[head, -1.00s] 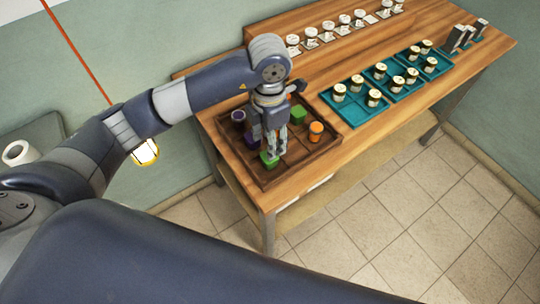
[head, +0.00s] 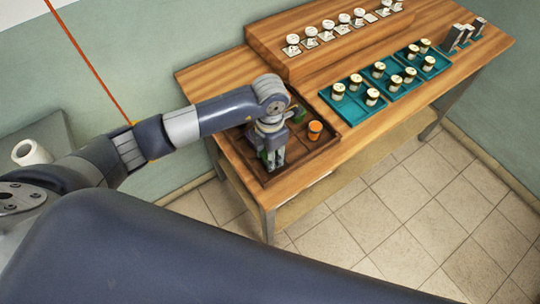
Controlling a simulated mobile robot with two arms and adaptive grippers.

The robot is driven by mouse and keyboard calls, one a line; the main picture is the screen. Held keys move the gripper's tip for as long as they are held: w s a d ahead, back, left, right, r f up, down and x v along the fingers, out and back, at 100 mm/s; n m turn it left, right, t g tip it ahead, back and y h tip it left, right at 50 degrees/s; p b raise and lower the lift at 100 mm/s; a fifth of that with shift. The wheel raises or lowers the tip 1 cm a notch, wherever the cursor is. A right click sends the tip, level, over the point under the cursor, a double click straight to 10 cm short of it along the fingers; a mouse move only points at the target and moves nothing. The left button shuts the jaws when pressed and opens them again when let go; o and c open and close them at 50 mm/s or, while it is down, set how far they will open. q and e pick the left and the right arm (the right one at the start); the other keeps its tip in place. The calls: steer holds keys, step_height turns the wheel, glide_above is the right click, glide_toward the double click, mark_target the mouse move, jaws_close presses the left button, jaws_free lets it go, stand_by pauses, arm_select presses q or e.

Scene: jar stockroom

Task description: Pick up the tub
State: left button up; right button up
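The dark wooden tray (head: 322,150) lies on the near left end of the wooden table. In it, an orange tub-like container (head: 315,130) stands upright to the right of my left gripper, apart from it. A green item (head: 298,114) is partly hidden behind the gripper. My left gripper (head: 274,164) points down low over the tray's left part, with a little green (head: 264,155) showing beside its fingers. The wrist hides most of that item, and the gap between the fingers is unclear. My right gripper is out of view.
Teal trays (head: 350,112) with several lidded jars (head: 372,97) stand to the right on the table. A raised wooden shelf (head: 280,60) behind holds several white-lidded jars (head: 326,30). Dark upright blocks (head: 455,38) stand at the far right end. Tiled floor lies clear in front.

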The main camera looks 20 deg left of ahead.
arm_select(q)
steer(key=shift+c, duration=1.3)
steer(key=shift+r, duration=0.1)
